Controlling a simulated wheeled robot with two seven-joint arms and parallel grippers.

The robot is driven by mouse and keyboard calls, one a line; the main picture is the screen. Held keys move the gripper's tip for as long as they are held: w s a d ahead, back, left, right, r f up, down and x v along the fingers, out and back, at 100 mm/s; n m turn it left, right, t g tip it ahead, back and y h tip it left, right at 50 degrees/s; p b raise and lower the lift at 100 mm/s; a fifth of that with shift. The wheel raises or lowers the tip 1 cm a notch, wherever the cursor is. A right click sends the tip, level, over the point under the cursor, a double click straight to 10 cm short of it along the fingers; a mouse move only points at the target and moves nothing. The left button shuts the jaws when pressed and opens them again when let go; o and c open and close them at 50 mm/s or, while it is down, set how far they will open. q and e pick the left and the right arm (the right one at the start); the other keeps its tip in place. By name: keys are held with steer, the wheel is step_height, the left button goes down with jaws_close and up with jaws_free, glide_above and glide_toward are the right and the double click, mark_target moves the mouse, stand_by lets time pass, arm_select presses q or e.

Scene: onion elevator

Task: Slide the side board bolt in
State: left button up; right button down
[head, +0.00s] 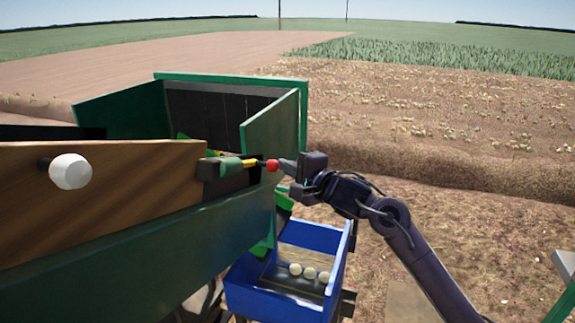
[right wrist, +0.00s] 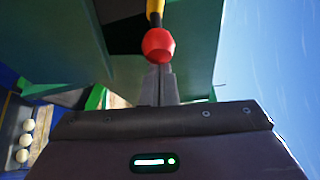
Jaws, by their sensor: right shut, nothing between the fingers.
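The side board bolt shows as a yellow and black rod (head: 254,163) with a red knob (head: 272,165) at its right end. It runs out of a green housing (head: 229,168) at the end of the wooden side board (head: 120,190). My right gripper (head: 284,167) is shut and empty, its fingertips at the red knob. In the right wrist view the knob (right wrist: 158,45) sits directly at the tips of the shut fingers (right wrist: 158,82); whether they touch I cannot tell. My left gripper does not show.
A white round knob (head: 70,171) sticks out of the side board. Green hopper walls (head: 122,122) stand behind. Below is a blue tray (head: 262,298) with several onions (head: 310,272). Open soil lies to the right.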

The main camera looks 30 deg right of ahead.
steer(key=s+a+p, duration=0.1)
steer(key=s+a+r+p, duration=0.1)
steer(key=p, duration=0.1)
steer(key=s+a+r+p, duration=0.1)
steer(key=p, duration=0.1)
steer(key=shift+s+a, duration=0.25)
steer(key=shift+a, duration=0.15)
steer(key=shift+s, duration=0.1)
steer(key=b+v, duration=0.2)
steer(key=v, duration=0.5)
steer(key=shift+s, duration=0.25)
steer(key=shift+d, duration=0.1)
